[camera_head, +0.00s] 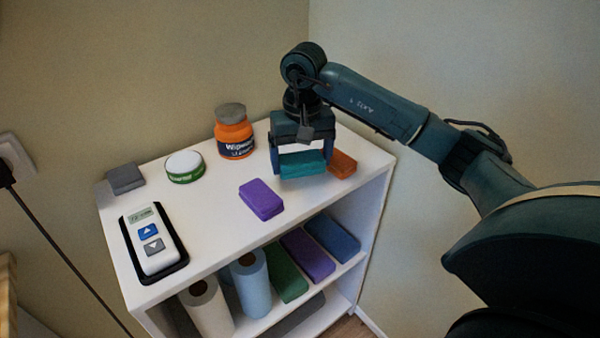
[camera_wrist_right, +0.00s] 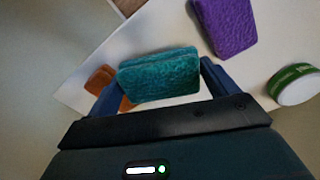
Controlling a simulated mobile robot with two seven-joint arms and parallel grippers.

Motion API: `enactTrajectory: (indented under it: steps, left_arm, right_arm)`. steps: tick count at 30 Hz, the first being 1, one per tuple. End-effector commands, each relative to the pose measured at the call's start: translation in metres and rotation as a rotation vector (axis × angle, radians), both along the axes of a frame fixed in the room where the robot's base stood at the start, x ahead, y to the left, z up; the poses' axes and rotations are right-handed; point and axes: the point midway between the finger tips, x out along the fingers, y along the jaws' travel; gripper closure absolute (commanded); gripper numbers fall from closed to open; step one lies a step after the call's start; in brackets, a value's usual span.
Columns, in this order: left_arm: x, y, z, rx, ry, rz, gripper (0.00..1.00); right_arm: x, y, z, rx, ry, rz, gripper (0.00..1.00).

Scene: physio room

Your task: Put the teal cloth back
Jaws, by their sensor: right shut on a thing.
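The teal cloth (camera_head: 302,163) is a folded block between the fingers of my right gripper (camera_head: 301,160), over the right part of the white shelf's top (camera_head: 215,206). In the right wrist view the teal cloth (camera_wrist_right: 158,75) spans between the two blue fingers of the right gripper (camera_wrist_right: 160,85). It appears a little above the top; the exact gap is hard to tell. An orange cloth (camera_head: 342,163) lies just right of it, partly hidden in the wrist view. A purple cloth (camera_head: 261,199) lies to its left and nearer the front edge. My left gripper is not in view.
On the top stand an orange wipes jar (camera_head: 234,137), a green-and-white tin (camera_head: 184,166), a grey cloth (camera_head: 125,178) and a white device in a black tray (camera_head: 153,243). The lower shelf holds rolls (camera_head: 249,283) and folded cloths (camera_head: 307,255). A wall stands close behind.

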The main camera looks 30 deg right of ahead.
Motion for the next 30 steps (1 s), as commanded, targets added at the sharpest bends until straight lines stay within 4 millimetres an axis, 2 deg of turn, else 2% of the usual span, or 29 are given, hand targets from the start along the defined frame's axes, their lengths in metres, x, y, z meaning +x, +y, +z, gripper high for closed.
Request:
enactTrajectory:
  steps: [9,20,21,26,30]
  left_arm:
    - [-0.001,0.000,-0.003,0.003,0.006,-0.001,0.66]
    - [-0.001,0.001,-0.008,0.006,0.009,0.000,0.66]
    - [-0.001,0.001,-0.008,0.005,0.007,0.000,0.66]
    - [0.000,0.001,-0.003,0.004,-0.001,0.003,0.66]
    - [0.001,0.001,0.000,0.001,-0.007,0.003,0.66]
  right_arm:
    - [0.000,0.001,-0.037,0.001,0.002,0.002,0.36]
    - [0.000,0.000,-0.043,0.000,-0.002,0.002,0.36]
    - [0.000,0.000,-0.043,0.000,-0.002,0.001,0.14]
    - [0.000,0.000,-0.042,0.001,-0.001,0.001,0.01]
    - [0.000,0.000,-0.042,0.001,-0.001,0.001,0.00]
